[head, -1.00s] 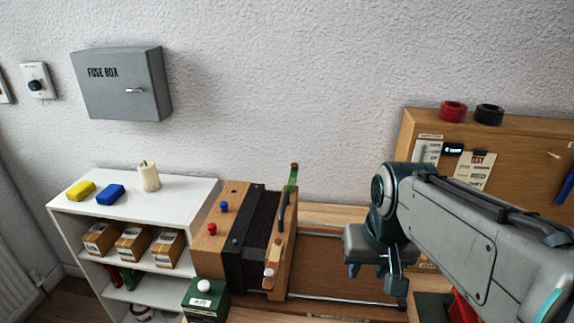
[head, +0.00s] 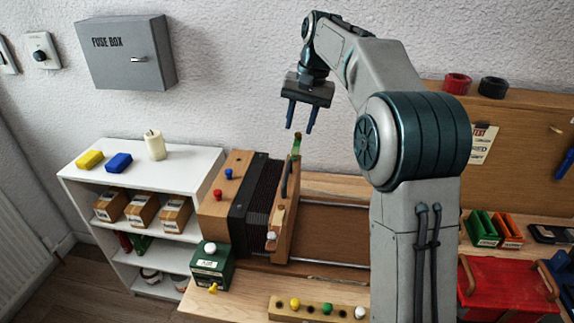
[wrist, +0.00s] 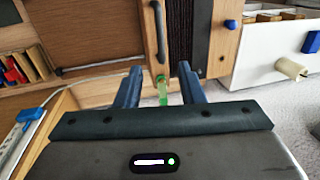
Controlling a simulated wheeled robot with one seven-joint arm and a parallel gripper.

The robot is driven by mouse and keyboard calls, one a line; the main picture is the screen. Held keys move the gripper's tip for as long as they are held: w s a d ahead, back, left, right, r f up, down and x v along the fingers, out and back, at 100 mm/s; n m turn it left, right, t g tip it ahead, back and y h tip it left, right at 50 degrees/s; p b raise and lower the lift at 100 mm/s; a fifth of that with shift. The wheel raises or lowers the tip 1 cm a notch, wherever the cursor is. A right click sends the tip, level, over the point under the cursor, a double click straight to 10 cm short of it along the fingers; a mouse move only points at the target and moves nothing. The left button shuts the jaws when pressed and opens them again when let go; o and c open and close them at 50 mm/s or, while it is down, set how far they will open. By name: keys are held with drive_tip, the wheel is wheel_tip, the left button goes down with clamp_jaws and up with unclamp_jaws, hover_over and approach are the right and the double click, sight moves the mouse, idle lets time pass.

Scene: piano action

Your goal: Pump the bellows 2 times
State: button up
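The bellows (head: 262,193) is a black pleated block between a wooden end box (head: 218,213) and a wooden moving board (head: 287,215), on the workbench. The pleats look mostly closed up, with the board near the box. A dark handle (head: 284,177) runs along the board; it also shows in the wrist view (wrist: 159,30). A green-and-brown piece (head: 296,146) stands at the board's far end. My gripper (head: 300,131) is open and empty, above and behind the bellows, fingers pointing down. In the wrist view the green piece (wrist: 161,92) appears between its fingers; I cannot tell whether they touch.
A white shelf (head: 185,160) with a candle and blocks stands left. A green box (head: 212,267) and a wooden strip with coloured knobs (head: 315,308) are in front. A wooden panel (head: 500,130) and red box (head: 505,290) stand right. Open space lies above the bellows.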

sight(288, 171)
drive_tip(key=a+f, duration=0.1)
drive_tip(key=f, duration=0.8)
drive_tip(key=a+f, duration=0.1)
drive_tip(key=f, duration=0.3)
drive_tip(key=shift+w+a+f, duration=0.25)
drive_tip(key=shift+a, duration=0.05)
